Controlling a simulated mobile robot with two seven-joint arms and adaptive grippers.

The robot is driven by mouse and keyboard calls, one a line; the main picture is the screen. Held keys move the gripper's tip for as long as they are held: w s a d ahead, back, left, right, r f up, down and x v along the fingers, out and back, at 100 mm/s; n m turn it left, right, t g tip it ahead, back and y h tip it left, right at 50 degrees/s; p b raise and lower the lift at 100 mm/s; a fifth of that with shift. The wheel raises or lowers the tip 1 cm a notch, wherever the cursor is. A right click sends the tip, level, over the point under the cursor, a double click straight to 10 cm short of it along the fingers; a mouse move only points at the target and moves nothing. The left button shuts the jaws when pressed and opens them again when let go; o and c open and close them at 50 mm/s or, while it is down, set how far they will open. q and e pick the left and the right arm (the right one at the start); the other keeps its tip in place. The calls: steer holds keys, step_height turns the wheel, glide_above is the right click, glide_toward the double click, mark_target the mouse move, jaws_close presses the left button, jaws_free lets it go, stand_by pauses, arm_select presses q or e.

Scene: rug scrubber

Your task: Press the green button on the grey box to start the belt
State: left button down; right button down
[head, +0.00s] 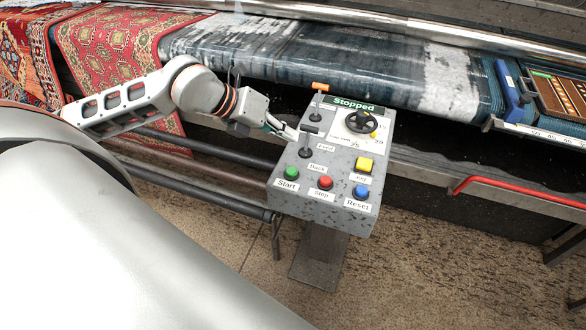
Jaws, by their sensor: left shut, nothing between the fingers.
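The grey box (337,203) stands on a post in the middle of the head view, with a sign reading "Stopped" (355,104). The green button (292,173), labelled "Start", is at the box's front left corner. A red button (325,182) labelled "Stop" is right of it, then a blue "Reset" button (361,192). My left gripper (293,134) is shut and empty at the box's left edge, behind and above the green button, apart from it. Its fingertips are near a black lever (306,150). My right gripper does not show.
A yellow button (365,163), a dial (360,122) and an orange-topped lever (319,88) are also on the box. Patterned rugs (115,50) and a wet dark rug (330,60) lie behind. A red rail (510,187) is at right. Metal bars (215,188) run left of the box.

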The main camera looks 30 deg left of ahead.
arm_select(q)
steer(key=shift+f, duration=0.15)
steer(key=b, duration=0.4)
glide_above(289, 170)
step_height(289, 170, down, 8)
steer(key=shift+s+r, duration=0.1)
steer(key=shift+r, duration=0.15)
steer(key=shift+f+b, duration=0.4)
steer(key=shift+f, duration=0.15)
stand_by(0.5)
